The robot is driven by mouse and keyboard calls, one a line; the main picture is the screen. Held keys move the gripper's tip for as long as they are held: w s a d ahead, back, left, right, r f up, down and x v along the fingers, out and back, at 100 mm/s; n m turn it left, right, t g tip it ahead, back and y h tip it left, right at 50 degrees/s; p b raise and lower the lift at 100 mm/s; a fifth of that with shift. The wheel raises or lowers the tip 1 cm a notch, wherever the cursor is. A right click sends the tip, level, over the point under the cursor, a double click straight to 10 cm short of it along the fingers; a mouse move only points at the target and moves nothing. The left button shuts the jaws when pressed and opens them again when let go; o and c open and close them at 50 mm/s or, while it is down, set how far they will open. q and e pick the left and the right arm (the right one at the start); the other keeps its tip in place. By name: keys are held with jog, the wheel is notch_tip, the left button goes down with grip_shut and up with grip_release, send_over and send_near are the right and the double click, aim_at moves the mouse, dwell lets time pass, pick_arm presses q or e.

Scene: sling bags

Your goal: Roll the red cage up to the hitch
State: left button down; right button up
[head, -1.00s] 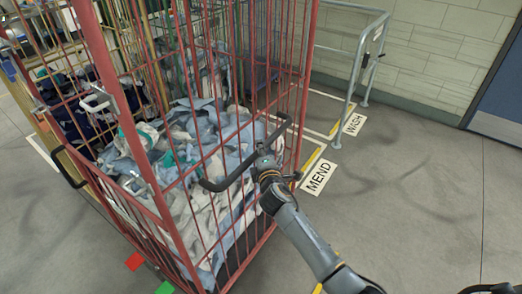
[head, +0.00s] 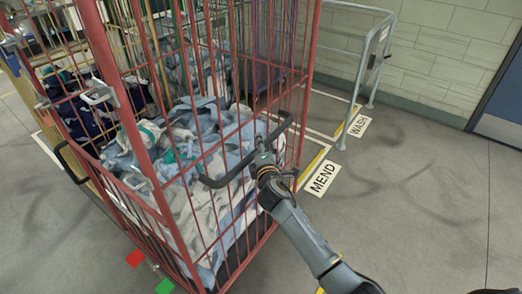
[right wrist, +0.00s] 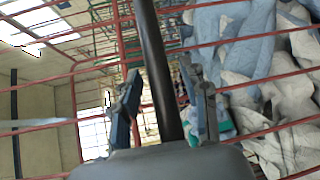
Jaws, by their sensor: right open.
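The red cage (head: 160,200) is a tall wire roll cage, upright on the floor and partly filled with pale blue and white cloths (head: 215,140). A black handle bar (head: 212,184) sticks out on its near side. My right gripper (head: 262,160) is at the middle of this bar. In the right wrist view its two fingers (right wrist: 165,95) stand apart, one on each side of the black bar (right wrist: 152,50). My left gripper is out of view. I cannot clearly make out the hitch.
A grey tube rail (head: 375,60) stands by the wall. Floor labels read MEND (head: 322,178) and WASH (head: 359,126). Other cages stand behind. The floor at right is clear.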

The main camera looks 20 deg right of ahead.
jog(key=s+a+r, duration=0.1)
jog(key=s, duration=1)
jog(key=shift+s+a+r, duration=0.3)
jog(key=shift+s+a, duration=0.05)
jog(key=s+d+f+m+g+y, duration=0.1)
jog(key=s+f+m+g, duration=0.3)
jog(key=f, duration=0.8)
jog(key=s+f+g, duration=0.1)
jog(key=s+f, duration=0.4)
jog(key=f, duration=0.6)
jog(key=s+d+f+m+g+y, duration=0.1)
jog(key=s+f+m+g, duration=0.3)
jog(key=f, duration=0.8)
jog(key=s+d+f+m+g, duration=0.1)
jog(key=s+f, duration=0.5)
jog(key=s, duration=0.6)
jog(key=s+d+f+m+g, duration=0.1)
jog(key=s+f+m+g, duration=0.2)
jog(key=s+f, duration=0.4)
jog(key=s+d+f+m+g+b, duration=0.1)
jog(key=s+f, duration=0.6)
jog(key=s, duration=1.2)
jog(key=m+g, duration=0.1)
jog(key=m, duration=0.1)
jog(key=shift+d+f+m, duration=0.25)
jog(key=shift+d+m, duration=0.05)
jog(key=shift+d, duration=0.1)
jog(key=shift+w, duration=0.15)
